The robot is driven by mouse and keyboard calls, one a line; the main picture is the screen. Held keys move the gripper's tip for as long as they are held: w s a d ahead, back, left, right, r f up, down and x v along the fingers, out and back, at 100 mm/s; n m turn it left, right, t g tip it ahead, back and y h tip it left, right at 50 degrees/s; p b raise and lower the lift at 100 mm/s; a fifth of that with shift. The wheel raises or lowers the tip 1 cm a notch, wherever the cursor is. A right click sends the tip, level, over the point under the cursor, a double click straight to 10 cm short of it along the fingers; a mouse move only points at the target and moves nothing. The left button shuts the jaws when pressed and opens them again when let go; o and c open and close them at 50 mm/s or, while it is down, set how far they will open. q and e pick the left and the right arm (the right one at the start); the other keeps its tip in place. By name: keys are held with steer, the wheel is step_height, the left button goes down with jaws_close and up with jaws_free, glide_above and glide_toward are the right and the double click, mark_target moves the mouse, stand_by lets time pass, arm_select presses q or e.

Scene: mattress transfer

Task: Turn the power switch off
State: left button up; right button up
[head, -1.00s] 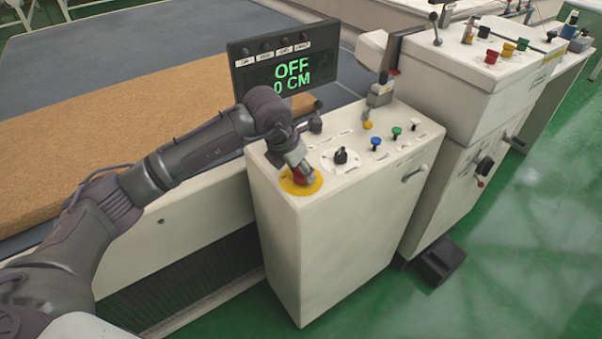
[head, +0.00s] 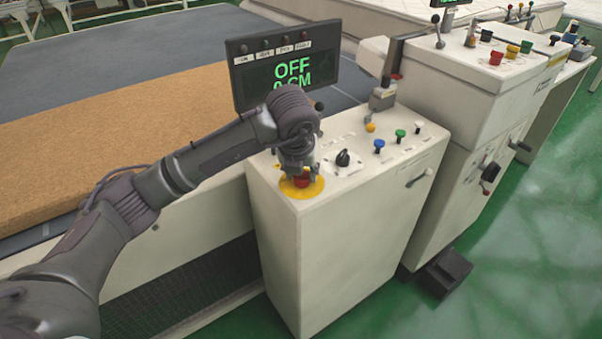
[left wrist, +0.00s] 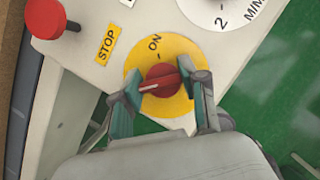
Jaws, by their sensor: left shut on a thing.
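The power switch is a red knob (left wrist: 162,80) on a round yellow plate (left wrist: 180,104), marked ON. Its white pointer line lies across the knob and does not point straight at the ON mark. My left gripper (left wrist: 160,77) has one finger on each side of the knob and is shut on it. In the head view, my left gripper (head: 299,172) points down onto the yellow plate (head: 314,190) at the panel's near left corner and hides most of the knob. The display (head: 285,66) reads OFF, with a partly covered centimetre value below. My right gripper is not in view.
A red STOP button (left wrist: 45,18) stands close by at the panel's left edge. A black selector (head: 343,158) and blue, green and white buttons are on the white control box (head: 340,240). A brown mattress (head: 120,120) lies behind. Green floor is free at right.

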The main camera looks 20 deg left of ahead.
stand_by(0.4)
arm_select(q)
steer(key=o, duration=1.2)
steer(key=shift+c, duration=0.2)
steer(key=shift+r, duration=0.25)
steer(key=v, duration=1.1)
steer(key=shift+r, duration=0.25)
steer(key=shift+s, duration=0.1)
